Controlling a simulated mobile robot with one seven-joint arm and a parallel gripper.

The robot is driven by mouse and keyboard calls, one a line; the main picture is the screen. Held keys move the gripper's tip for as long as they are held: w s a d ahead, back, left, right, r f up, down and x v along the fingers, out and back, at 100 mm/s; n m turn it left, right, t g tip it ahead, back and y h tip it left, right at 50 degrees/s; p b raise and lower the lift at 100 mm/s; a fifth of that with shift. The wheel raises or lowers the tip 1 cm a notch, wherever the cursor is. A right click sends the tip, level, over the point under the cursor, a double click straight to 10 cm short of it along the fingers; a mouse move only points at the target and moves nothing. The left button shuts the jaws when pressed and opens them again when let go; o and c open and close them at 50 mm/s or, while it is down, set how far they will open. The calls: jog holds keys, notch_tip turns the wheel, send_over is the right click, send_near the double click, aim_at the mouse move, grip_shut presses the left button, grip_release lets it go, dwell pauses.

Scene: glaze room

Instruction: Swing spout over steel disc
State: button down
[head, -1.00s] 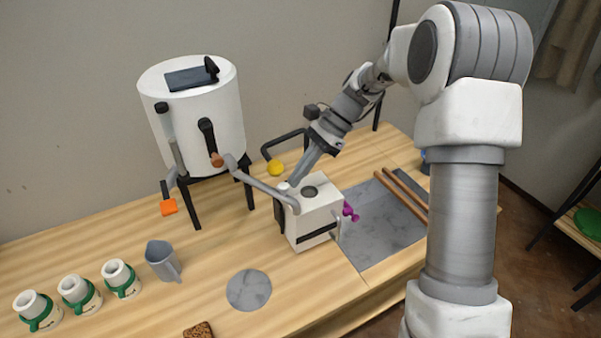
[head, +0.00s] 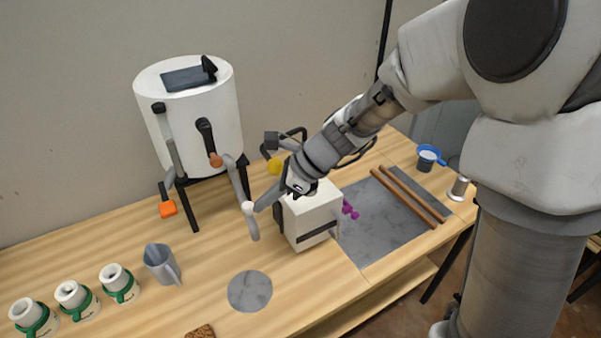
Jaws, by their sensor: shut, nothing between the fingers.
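The grey spout (head: 238,180) comes off the white tank and runs towards the front, with a white cap at its elbow and a short outlet pointing down. The round grey disc (head: 250,291) lies flat on the table. In the picture the outlet's lower end shows above the disc's far edge, with bare wood between; its height above the table is hard to tell. My gripper (head: 259,206) is shut and empty, its tip right beside the spout's elbow on the right. I cannot tell whether they touch.
A white box (head: 312,215) stands right under my wrist. The white tank (head: 192,125) stands behind on black legs. A grey jug (head: 160,263) and several white mugs with green bands are at left. A grey slab (head: 375,235) with brown rods lies right. A brown sponge-like block (head: 199,331) is in front.

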jog(key=shift+s+a+m+t, duration=0.5)
jog(key=shift+s+a+m, duration=0.1)
jog(key=shift+a, duration=0.25)
jog(key=shift+s+a, duration=0.3)
jog(key=shift+a, duration=0.55)
